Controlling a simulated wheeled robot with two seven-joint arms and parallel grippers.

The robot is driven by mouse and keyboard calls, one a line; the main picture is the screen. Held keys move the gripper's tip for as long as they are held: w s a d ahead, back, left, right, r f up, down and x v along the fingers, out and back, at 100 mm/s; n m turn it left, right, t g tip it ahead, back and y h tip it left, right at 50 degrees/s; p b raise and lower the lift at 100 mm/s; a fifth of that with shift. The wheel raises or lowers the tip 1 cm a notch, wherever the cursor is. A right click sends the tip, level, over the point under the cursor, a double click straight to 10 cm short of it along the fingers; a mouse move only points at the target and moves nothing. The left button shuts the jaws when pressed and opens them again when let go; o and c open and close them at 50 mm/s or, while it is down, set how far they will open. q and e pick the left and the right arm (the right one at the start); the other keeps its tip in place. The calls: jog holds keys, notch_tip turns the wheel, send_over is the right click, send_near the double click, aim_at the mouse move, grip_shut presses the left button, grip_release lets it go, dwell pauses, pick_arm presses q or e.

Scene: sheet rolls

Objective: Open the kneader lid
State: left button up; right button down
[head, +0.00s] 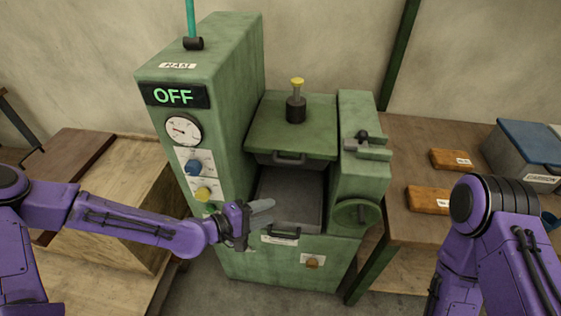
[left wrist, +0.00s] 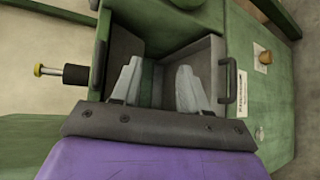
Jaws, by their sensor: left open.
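The kneader is a green machine with an "OFF" display (head: 174,96). Its green lid (head: 270,128) lies over the chamber top and carries a dark post with a yellow cap (head: 297,84). A dark handle (head: 289,158) is on the lid's front edge. Below it is an open grey trough (head: 293,195), which also fills the middle of the left wrist view (left wrist: 205,60). My left gripper (head: 262,211) is open and empty at the trough's front left, below and apart from the lid handle. In the left wrist view its fingers (left wrist: 158,86) stand apart. My right gripper is out of view.
The tall control column with gauge (head: 183,130) and knobs stands close beside my left forearm. A handwheel (head: 356,213) juts out at the right. A wooden table (head: 405,150) at right holds brown blocks (head: 450,158) and a blue-lidded box (head: 530,145).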

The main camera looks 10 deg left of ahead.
pick_arm(q)
jog(key=t, duration=0.2)
send_near(286, 164)
jog(key=shift+h, duration=0.4)
jog(key=p+x, duration=0.1)
jog(key=x, duration=0.3)
jog(key=p+x, duration=0.1)
jog(key=x, duration=0.3)
jog(key=shift+w+f+p, duration=0.25)
jog(key=shift+w+p, duration=0.1)
jog(key=shift+p, duration=0.05)
grip_shut()
